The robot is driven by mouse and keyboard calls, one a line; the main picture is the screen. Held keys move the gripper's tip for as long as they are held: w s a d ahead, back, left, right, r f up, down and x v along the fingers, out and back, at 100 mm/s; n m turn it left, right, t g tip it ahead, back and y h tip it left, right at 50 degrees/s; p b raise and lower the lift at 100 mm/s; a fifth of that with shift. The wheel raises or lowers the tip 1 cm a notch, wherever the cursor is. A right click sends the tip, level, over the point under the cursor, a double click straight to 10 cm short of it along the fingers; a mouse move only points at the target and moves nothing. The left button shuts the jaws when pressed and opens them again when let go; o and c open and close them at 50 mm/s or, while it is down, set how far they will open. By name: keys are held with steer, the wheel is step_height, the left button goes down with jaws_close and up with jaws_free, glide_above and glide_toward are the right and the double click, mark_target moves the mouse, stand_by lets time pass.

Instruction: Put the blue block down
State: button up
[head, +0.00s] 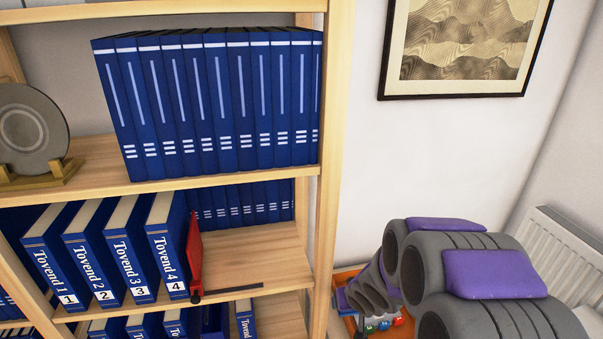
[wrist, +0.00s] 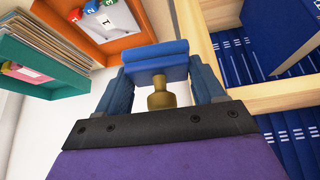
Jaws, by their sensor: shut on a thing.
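In the wrist view, the blue block (wrist: 155,55) sits at the end of my gripper (wrist: 161,80), between its two dark blue fingers. My gripper is shut on it. A brass-coloured knob-like piece (wrist: 162,97) shows just below the block, between the fingers. The block is off the shelf, close to a pale wooden shelf edge. In the head view, my grey and purple arm reaches in at the lower right, beside the bookcase. It hides most of my gripper and I cannot make out the block there.
An orange tray (wrist: 128,30) with numbered coloured pieces lies beyond the block; its edge shows in the head view (head: 346,277). A teal tray (wrist: 40,55) holds papers. The bookcase (head: 335,150) holds blue binders. Bare shelf (head: 255,255) lies right of a red bookend (head: 195,255).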

steer(key=d+r, duration=0.1)
steer(key=w+d+r+m, duration=0.1)
steer(key=shift+w+d+m+h, duration=0.1)
steer(key=shift+d+m+h, duration=0.2)
steer(key=shift+d+h, duration=0.1)
steer(key=shift+d+f, duration=0.15)
steer(key=shift+d, duration=0.4)
